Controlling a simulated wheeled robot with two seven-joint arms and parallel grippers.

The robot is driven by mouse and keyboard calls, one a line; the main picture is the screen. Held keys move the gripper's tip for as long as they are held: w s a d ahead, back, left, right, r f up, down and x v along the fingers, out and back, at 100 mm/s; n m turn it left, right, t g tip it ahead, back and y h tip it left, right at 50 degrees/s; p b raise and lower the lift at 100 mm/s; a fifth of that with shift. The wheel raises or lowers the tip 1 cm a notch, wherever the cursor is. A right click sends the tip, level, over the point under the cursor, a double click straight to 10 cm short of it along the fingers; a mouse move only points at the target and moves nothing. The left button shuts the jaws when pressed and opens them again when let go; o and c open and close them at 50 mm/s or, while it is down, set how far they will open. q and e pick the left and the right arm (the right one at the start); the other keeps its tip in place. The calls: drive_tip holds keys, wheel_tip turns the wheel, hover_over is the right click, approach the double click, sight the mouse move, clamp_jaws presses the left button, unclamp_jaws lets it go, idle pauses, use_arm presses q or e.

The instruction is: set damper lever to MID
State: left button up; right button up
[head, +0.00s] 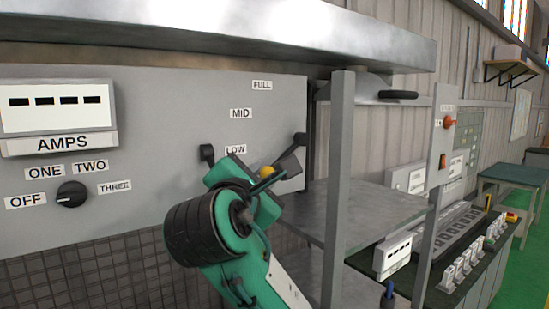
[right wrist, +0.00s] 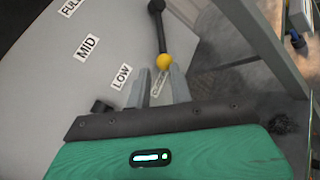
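The damper lever is a dark rod with a yellow knob (head: 267,172). It runs down-left from a black pivot (head: 300,139) at the panel's right edge. The knob sits just below and right of the LOW label (head: 235,149), well away from the MID label (head: 240,113). My right gripper (right wrist: 160,70) is at the lever's end. In the right wrist view its two grey fingers stand apart, with the yellow knob (right wrist: 164,61) at the gap between the tips. Contact cannot be told. In the head view my green wrist partly hides the lever's end. My left gripper is out of view.
The FULL label (head: 262,85) is at the top of the grey panel. A black stub (head: 207,153) sticks out left of LOW. A dial (head: 71,194) and AMPS meter (head: 56,103) are at left. A metal post (head: 340,190) and shelf stand close at right.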

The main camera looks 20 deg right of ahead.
sight(269, 170)
drive_tip(key=p+x, duration=0.1)
drive_tip(key=x, duration=0.4)
drive_tip(key=shift+d+p, duration=0.1)
drive_tip(key=shift+p, duration=0.25)
drive_tip(key=p+x, duration=0.1)
drive_tip(key=x, duration=0.2)
drive_tip(key=p+x, duration=0.1)
drive_tip(key=x, duration=0.2)
drive_tip(key=shift+f, duration=0.2)
drive_tip(key=shift+c, duration=0.2)
drive_tip(key=shift+s, duration=0.1)
drive_tip(key=c, duration=0.4)
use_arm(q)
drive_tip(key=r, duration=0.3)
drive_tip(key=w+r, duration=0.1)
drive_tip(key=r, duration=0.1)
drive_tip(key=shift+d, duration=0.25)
use_arm(e)
clamp_jaws()
